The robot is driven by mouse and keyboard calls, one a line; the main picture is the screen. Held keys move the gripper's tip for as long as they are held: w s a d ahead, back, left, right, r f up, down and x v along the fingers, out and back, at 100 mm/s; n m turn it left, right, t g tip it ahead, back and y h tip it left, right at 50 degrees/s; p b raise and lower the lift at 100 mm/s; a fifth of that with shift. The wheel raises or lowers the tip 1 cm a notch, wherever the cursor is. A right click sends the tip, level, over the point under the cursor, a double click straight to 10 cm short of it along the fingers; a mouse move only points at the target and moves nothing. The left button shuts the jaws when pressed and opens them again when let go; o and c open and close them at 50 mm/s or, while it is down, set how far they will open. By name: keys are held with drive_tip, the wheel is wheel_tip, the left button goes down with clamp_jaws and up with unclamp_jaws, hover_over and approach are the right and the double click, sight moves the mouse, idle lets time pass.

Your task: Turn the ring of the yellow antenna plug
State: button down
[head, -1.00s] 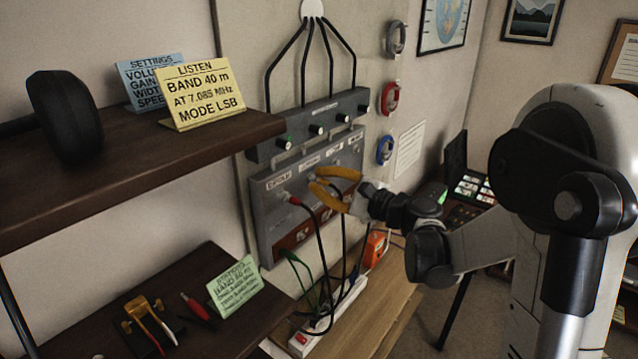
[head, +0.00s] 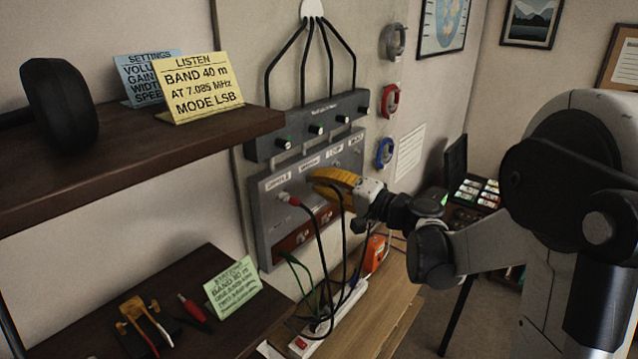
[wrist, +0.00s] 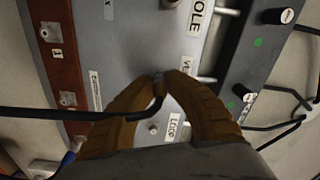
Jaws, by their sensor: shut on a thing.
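My gripper (head: 318,179) has thick yellow-orange fingers and is at the grey socket panel (head: 262,222) on the wall. In the wrist view, its fingertips (wrist: 160,80) are shut on the end of a black cable (wrist: 60,113), where the antenna plug sits at the panel. The fingers cover nearly all of this plug, so its ring and its yellow colour cannot be made out. The cable bends away between the fingers and hangs down in the head view (head: 342,212).
A plug with a red part (head: 293,202) and its black cable are close to the left of my fingers. A dark switch box (head: 268,149) with several knobs is just above. A white power strip (head: 322,331) lies below. A dark wooden shelf (head: 95,175) juts out at left.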

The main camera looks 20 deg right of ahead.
drive_tip(key=n, duration=0.7)
drive_tip(key=shift+b, duration=0.3)
drive_tip(key=n, duration=0.4)
drive_tip(key=shift+r, duration=0.1)
drive_tip(key=n, duration=0.8)
drive_tip(key=shift+b, duration=0.3)
drive_tip(key=n, duration=0.3)
drive_tip(key=shift+n, duration=0.4)
drive_tip(key=n, duration=0.6)
drive_tip(key=shift+n, duration=0.3)
drive_tip(key=shift+s, duration=0.1)
